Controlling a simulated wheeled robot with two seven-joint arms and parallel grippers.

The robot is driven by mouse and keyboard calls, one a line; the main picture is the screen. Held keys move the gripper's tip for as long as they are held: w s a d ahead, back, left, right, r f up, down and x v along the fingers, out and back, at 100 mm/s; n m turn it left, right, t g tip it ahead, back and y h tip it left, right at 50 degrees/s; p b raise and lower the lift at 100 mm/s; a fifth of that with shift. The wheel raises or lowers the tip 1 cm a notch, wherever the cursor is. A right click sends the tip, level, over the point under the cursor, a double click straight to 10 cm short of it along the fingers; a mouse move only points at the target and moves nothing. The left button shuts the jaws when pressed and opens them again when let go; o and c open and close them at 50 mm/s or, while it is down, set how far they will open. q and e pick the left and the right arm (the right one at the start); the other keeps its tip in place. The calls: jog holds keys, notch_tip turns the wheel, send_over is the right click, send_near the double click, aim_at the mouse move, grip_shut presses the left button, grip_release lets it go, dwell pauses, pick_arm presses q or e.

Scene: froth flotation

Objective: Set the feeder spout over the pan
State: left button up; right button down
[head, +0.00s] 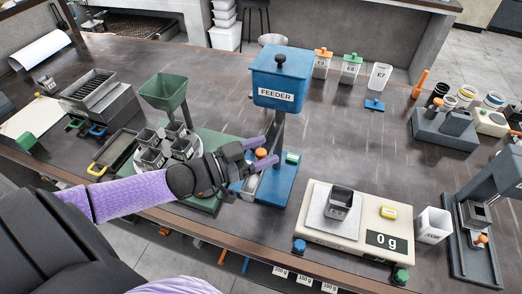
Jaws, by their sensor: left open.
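The blue feeder (280,76), labelled FEEDER, stands on a post above a blue base (278,184) near the middle of the table. A grey metal piece (249,187) low on its left side may be the spout, but my gripper partly hides it. My left gripper (264,152) is open at the feeder's lower part, its fingers on either side of an orange knob (260,153). I cannot tell whether they touch it. A small dark square pan (340,199) sits on the balance (319,222), right of the feeder; the display reads 0 g. My right gripper is out of view.
A green funnel (164,90) stands over several small grey cups, left of the feeder. A white container (433,225) and a grey press-like stand (479,255) are right of the balance. Labelled bottles (350,68) stand behind. The table behind the balance is mostly clear.

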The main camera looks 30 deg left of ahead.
pick_arm(q)
grip_shut()
dwell(1.4)
